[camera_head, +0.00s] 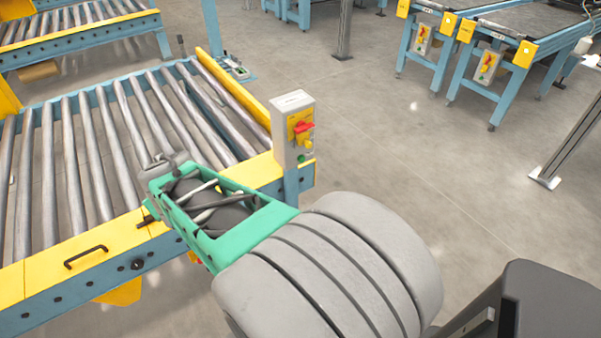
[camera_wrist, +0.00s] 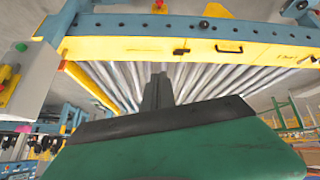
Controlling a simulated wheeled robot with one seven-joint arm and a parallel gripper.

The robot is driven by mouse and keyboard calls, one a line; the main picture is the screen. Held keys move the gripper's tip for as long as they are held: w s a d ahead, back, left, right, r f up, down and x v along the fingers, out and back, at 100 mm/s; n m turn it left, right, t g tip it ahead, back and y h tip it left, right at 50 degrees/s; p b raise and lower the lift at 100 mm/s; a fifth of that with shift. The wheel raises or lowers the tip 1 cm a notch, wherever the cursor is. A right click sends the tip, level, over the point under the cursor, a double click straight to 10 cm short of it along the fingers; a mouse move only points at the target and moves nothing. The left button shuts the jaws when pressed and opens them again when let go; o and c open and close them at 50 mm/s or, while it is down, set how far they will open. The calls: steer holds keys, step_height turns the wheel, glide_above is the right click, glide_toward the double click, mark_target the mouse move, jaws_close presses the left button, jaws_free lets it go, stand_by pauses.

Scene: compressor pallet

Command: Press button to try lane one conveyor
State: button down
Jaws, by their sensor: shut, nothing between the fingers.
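A grey control box (camera_head: 281,130) stands at the near right corner of the roller conveyor (camera_head: 110,150). It carries a red switch on a yellow plate (camera_head: 302,128), with a small green button (camera_head: 302,158) below. In the wrist view, the control box (camera_wrist: 38,75) is at the left edge, with the green button (camera_wrist: 21,47) and the partly cut-off red switch (camera_wrist: 6,90). My gripper (camera_wrist: 158,85) is shut and empty, pointing toward the conveyor rollers. It is apart from the box, well to the side of the button.
The conveyor's yellow and blue frame (camera_head: 95,262) has a black handle (camera_head: 86,257). Other conveyors with similar switch boxes (camera_head: 487,66) stand at the back right. A dark post (camera_head: 575,140) stands at the right. The grey floor between them is open.

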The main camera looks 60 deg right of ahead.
steer(key=d+f+m+h+b, duration=0.1)
steer(key=d+f+h+b, duration=0.15)
steer(key=d, duration=0.35)
steer(key=d+f+h+b, duration=0.1)
steer(key=d+f+b, duration=0.1)
steer(key=d+f, duration=0.3)
steer(key=m+h+b, duration=0.2)
steer(key=h+b, duration=0.4)
steer(key=b, duration=0.4)
glide_toward(302, 159)
steer(key=w+a, duration=0.5)
steer(key=s+d+f+h+b, duration=0.2)
steer(key=s+d, duration=0.1)
steer(key=s, duration=0.3)
steer(key=s+d+f+g+h+b, duration=0.1)
steer(key=s+d+f+h+b, duration=0.1)
steer(key=s, duration=0.3)
steer(key=shift+s+d+n+h+b, duration=0.4)
steer(key=shift+d+h, duration=0.25)
steer(key=shift+d, duration=0.2)
steer(key=shift+w, duration=0.15)
steer(key=w+d+b, duration=0.4)
steer(key=w+b, duration=0.3)
steer(key=shift+w, duration=0.35)
